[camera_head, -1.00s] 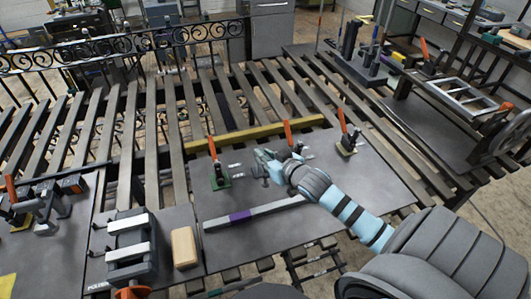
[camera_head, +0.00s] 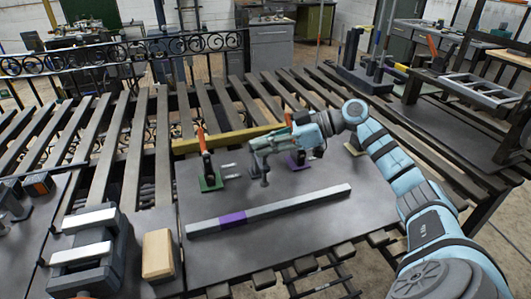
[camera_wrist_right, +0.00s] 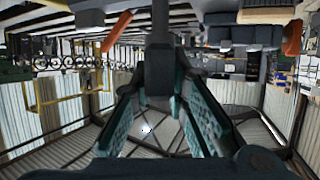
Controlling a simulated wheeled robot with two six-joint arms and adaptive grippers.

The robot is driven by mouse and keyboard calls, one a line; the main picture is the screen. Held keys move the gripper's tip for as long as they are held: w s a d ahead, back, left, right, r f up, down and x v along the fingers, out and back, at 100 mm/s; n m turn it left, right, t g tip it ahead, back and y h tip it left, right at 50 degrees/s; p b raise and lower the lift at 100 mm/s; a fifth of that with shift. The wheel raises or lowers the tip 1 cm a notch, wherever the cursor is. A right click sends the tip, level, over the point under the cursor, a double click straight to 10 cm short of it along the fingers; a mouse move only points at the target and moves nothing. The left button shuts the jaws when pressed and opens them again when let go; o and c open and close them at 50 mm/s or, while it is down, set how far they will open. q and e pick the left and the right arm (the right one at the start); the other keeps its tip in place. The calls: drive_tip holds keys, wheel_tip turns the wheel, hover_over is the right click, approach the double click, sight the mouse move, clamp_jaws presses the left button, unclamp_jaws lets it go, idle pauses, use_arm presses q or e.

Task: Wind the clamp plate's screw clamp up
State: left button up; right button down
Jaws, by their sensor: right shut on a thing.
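The clamp plate (camera_head: 265,240) is a dark grey sheet on the slatted bench. My right gripper (camera_head: 258,146), teal with dark parts, is over its back half and shut on the top of the dark screw clamp. The clamp's upright spindle (camera_head: 265,174) shows just below the fingers, above the plate. The fingers hide its top, and I cannot tell how far the screw is wound. In the right wrist view a dark upright piece (camera_wrist_right: 158,68) is between the teal fingers (camera_wrist_right: 158,98). My left gripper is not in view.
A red-handled clamp on a green base (camera_head: 209,168) stands just left of my gripper. Another on a purple base (camera_head: 299,161) is close behind it. A grey bar with a purple band (camera_head: 232,219) lies in front. A wooden block (camera_head: 157,254) and vise (camera_head: 92,252) are front left.

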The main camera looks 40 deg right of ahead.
drive_tip(key=n+g+y, duration=0.1)
drive_tip(key=n+g, duration=0.1)
drive_tip(key=shift+w+n+y, duration=0.1)
drive_tip(key=shift+n+y, duration=0.2)
drive_tip(key=shift+n+g+y+b, duration=0.55)
drive_tip(key=shift+n+g, duration=0.35)
drive_tip(key=shift+g, duration=0.4)
drive_tip(key=c, duration=1.6)
unclamp_jaws()
drive_tip(key=shift+a, duration=0.1)
drive_tip(key=shift+o, duration=0.2)
